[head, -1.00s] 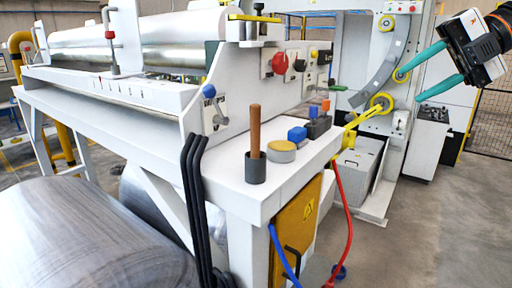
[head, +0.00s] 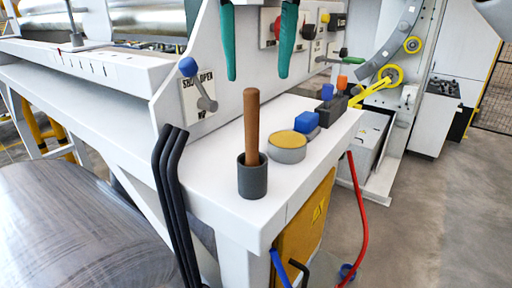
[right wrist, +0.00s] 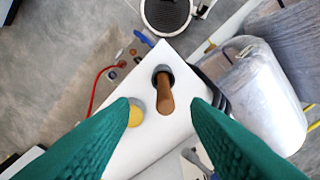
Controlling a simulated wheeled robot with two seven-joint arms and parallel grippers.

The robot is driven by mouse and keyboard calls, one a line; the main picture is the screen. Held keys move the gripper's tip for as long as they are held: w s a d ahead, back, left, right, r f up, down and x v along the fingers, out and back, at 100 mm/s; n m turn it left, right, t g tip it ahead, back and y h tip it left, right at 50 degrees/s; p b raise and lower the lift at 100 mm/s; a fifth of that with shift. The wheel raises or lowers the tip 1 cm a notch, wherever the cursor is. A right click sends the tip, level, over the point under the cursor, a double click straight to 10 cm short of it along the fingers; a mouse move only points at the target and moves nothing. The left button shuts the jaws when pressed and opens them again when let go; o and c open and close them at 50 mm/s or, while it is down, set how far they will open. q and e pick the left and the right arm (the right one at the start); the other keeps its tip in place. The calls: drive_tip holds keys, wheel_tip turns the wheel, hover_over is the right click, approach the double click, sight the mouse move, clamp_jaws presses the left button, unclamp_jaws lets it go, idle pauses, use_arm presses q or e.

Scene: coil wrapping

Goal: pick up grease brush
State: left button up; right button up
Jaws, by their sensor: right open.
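The grease brush (head: 251,122) stands handle up, slightly tilted, in a dark grey cup (head: 252,178) on the white machine ledge. Only its brown handle shows; the lower end is hidden in the cup. My right gripper (head: 259,76) is open, its two green fingers hanging above and a little behind the handle in the head view. In the right wrist view the handle (right wrist: 165,95) and the cup (right wrist: 163,72) lie below and between the open fingers (right wrist: 162,104), which hold nothing. My left gripper is not in view.
A round tin with a yellow top (head: 288,146) stands right of the cup, with a blue block (head: 306,120) behind it. A lever with a blue knob (head: 189,67) juts from the panel at left. Black cables (head: 170,190) hang over the ledge's left edge.

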sight(250, 89)
drive_tip(key=f, duration=0.3)
drive_tip(key=shift+a, duration=0.4)
drive_tip(key=shift+w+f, duration=0.75)
drive_tip(key=shift+f, duration=0.1)
wheel_tip(250, 89, down, 2)
drive_tip(key=shift+d+f+p, duration=0.1)
drive_tip(key=shift+p, duration=0.65)
drive_tip(key=shift+f, duration=0.65)
drive_tip(key=c, duration=0.8)
clamp_jaws()
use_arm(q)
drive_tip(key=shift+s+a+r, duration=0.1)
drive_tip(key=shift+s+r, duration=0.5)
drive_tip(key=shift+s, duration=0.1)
